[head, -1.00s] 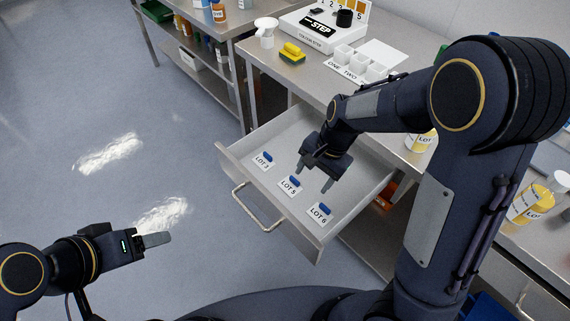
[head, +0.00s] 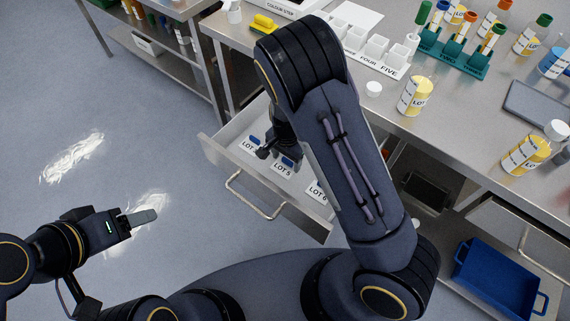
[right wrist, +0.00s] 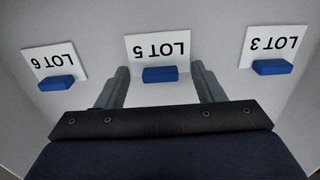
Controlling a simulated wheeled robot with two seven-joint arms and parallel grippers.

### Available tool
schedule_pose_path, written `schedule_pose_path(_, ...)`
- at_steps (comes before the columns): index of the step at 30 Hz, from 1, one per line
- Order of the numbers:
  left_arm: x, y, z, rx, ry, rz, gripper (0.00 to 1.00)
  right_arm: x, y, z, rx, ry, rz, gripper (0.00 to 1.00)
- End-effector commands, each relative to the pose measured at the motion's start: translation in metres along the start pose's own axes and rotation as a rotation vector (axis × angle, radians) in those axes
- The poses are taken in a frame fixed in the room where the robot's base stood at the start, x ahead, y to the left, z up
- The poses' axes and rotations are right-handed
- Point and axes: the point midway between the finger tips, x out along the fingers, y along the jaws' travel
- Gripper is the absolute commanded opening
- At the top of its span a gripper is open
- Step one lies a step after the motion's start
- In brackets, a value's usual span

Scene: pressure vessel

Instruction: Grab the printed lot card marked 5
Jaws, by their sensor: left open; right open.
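The LOT 5 card (head: 282,170) is a white card with a blue grip block, lying in the open drawer (head: 225,162). In the right wrist view the LOT 5 card (right wrist: 156,46) appears upside down, its blue block (right wrist: 160,74) between the tips of my open right gripper (right wrist: 160,80); contact cannot be told. The LOT 3 card (right wrist: 272,45) and LOT 6 card (right wrist: 55,62) lie on either side of it. In the head view my right gripper (head: 277,158) is partly hidden by my arm. My left gripper (head: 140,218) is over the floor, away from the drawer, empty.
The steel bench (head: 440,125) above the drawer holds yellow-labelled jars (head: 415,96), a teal tube rack (head: 450,55), white cups and a yellow sponge (head: 264,22). A blue tray (head: 497,280) sits lower right.

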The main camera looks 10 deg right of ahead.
Motion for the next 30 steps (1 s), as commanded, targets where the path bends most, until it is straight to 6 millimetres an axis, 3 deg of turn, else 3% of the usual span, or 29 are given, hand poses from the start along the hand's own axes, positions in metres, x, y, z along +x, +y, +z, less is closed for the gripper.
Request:
schedule_pose_path(8, 0.000, 0.000, 0.000, 0.000, 0.000, 0.000, 0.62, 0.004, 0.000, 0.000, 0.000, 0.001, -0.001, 0.62)
schedule_pose_path(19, 0.000, 0.000, 0.000, 0.000, 0.000, 0.000, 0.62, 0.004, 0.000, 0.000, 0.000, 0.000, -0.001, 0.14)
schedule_pose_path(26, 0.000, 0.000, 0.000, 0.000, 0.000, 0.000, 0.62, 0.002, 0.000, 0.000, 0.000, 0.001, -0.001, 0.14)
schedule_pose_path(30, -0.001, 0.000, 0.000, 0.000, 0.000, 0.000, 0.62, -0.013, -0.001, 0.000, 0.000, 0.002, -0.005, 0.14)
